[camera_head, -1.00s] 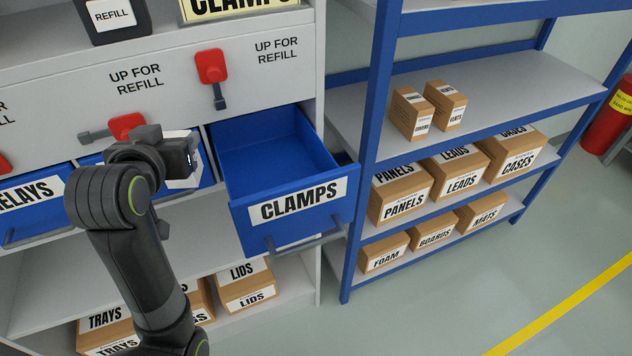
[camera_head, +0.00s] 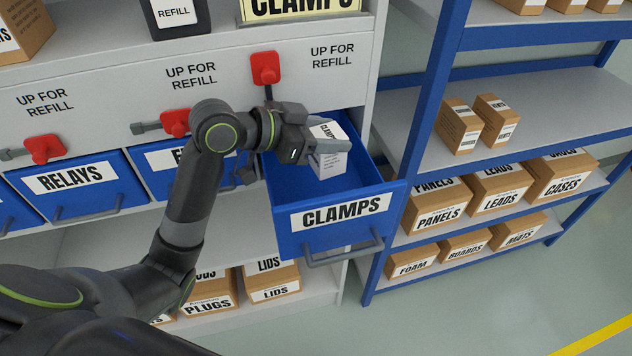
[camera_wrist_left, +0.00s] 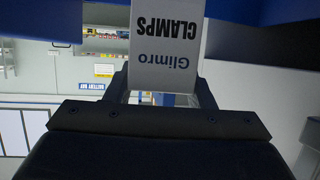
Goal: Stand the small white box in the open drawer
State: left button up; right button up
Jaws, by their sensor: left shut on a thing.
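The small white box (camera_head: 331,163), with CLAMPS printed on it, is in my left gripper (camera_head: 322,147). It also shows in the left wrist view (camera_wrist_left: 166,48), between the two fingers (camera_wrist_left: 163,92), its lettering upside down there. In the head view the box is over the open blue drawer (camera_head: 290,235) labelled CLAMPS, close to upright. Whether its bottom touches the drawer floor I cannot tell. The gripper and wrist hide part of the box and the drawer's back left. The visible drawer floor is bare. My right gripper is not in view.
Closed blue drawers, one labelled RELAYS (camera_head: 75,185), are left of the open one. Red levers (camera_head: 265,68) stick out of the panel above. A blue-framed shelf (camera_head: 415,150) with cartons stands close on the right. Plugs and lids cartons (camera_head: 270,280) are below.

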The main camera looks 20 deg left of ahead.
aim_at(324, 178)
pick_arm(q)
jog(key=shift+s+m+g+h, duration=0.55)
jog(key=shift+m+g+h, duration=0.15)
jog(key=shift+m, duration=0.1)
notch_tip(324, 178, down, 9)
jog(key=shift+p, duration=1)
jog(key=shift+s+f, duration=0.1)
jog(key=shift+f, duration=0.3)
jog(key=shift+f, duration=0.15)
jog(key=o, duration=1.1)
